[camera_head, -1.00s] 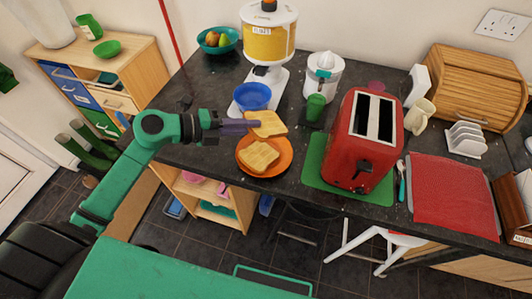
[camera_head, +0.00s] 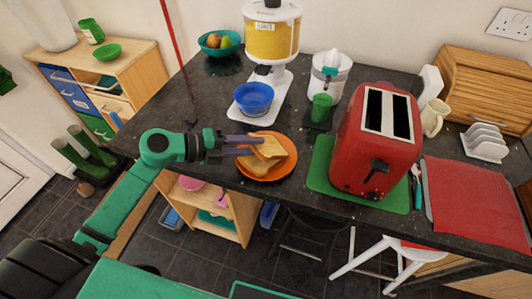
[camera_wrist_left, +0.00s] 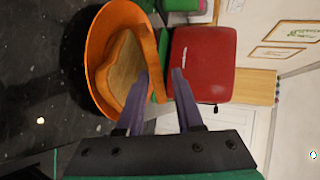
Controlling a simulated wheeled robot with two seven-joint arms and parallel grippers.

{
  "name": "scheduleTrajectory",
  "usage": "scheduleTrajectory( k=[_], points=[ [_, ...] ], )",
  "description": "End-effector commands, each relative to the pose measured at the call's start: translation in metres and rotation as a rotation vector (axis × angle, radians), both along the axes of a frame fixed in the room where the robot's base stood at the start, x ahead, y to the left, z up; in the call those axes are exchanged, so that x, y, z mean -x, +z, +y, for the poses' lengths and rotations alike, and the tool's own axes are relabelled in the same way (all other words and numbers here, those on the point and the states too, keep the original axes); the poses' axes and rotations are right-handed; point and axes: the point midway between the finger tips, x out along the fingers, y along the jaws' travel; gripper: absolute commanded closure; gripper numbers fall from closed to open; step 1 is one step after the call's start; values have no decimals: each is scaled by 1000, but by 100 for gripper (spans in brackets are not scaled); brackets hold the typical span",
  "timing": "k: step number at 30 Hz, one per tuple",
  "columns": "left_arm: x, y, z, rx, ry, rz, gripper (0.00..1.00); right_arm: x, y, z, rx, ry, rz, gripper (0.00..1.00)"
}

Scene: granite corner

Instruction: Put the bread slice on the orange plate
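The orange plate (camera_head: 287,169) sits at the front edge of the dark counter, left of the toaster. One toasted bread slice (camera_head: 258,167) lies on it. A second bread slice (camera_head: 270,147) rests over the first, overlapping and seemingly tilted; its exact contact is hard to see. My left gripper (camera_head: 256,146) is at the left side of the upper slice, its two purple fingers apart. The left wrist view shows the spread fingers (camera_wrist_left: 160,76) with a gap between them, bread (camera_wrist_left: 122,68) beside the left finger, and the plate (camera_wrist_left: 92,45). My right gripper is not in view.
The red toaster (camera_head: 350,150) stands on a green mat (camera_head: 321,170) close right of the plate. The counter left of the plate is bare.

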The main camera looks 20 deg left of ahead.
Motion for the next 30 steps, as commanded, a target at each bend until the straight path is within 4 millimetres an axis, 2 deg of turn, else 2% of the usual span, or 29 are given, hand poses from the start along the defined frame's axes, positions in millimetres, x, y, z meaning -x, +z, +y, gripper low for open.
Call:
scheduleTrajectory(
  k=[5, 19, 30],
  points=[
    [4, 3, 6, -1, 1, 3, 65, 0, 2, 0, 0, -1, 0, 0],
    [39, 28, 58, 1, 1, 3, 65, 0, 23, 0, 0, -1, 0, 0],
    [42, 30, 62, 0, 0, 0, 65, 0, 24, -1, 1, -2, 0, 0]
  ],
)
